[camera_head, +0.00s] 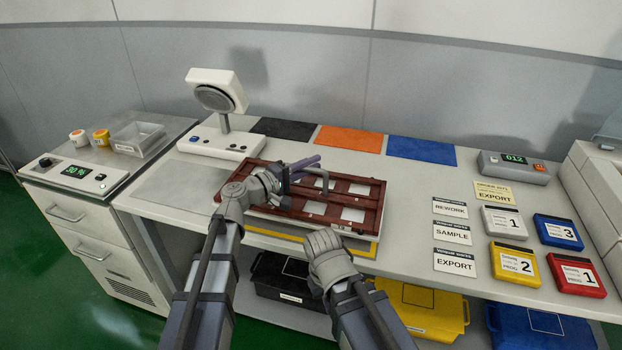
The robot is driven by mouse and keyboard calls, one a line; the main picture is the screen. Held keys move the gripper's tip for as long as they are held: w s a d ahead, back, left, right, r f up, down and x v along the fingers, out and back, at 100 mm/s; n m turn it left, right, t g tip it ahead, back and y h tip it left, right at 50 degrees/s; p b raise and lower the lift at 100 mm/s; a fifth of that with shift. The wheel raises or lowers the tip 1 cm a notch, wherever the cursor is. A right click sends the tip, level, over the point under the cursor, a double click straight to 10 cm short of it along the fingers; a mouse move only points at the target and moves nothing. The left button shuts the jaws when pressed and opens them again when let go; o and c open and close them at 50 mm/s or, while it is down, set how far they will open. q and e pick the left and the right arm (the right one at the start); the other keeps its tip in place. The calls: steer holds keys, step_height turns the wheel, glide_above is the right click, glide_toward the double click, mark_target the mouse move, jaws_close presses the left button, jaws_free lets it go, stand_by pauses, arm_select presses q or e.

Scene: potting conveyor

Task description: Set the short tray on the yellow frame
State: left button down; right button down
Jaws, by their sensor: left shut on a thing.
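The short tray is a red-brown lattice tray (371,215) with pale square openings and a metal handle (319,174), at the front middle of the bench. The yellow frame (362,249) shows as a yellow edge under the tray's front side, with a pale band between them; most of it is hidden. I cannot tell whether the tray rests on it or hangs just above. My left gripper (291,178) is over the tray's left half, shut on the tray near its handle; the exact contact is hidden. My right wrist is in front of the tray's front edge; its jaws do not show.
A white scale-like device (213,140) stands behind left. Black, orange (349,139) and blue mats lie at the back. Label cards (452,233) and coloured boxes (514,264) lie to the right. Bins (424,309) stand below. Bench between tray and cards is clear.

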mark_target(311, 185)
arm_select(q)
steer(key=shift+f+b, duration=1.3)
steer(key=shift+f, duration=0.3)
steer(key=shift+f, duration=0.2)
steer(key=c, duration=0.8)
jaws_free()
steer(key=shift+r, duration=0.1)
steer(key=shift+r, duration=0.15)
steer(key=v, duration=1.2)
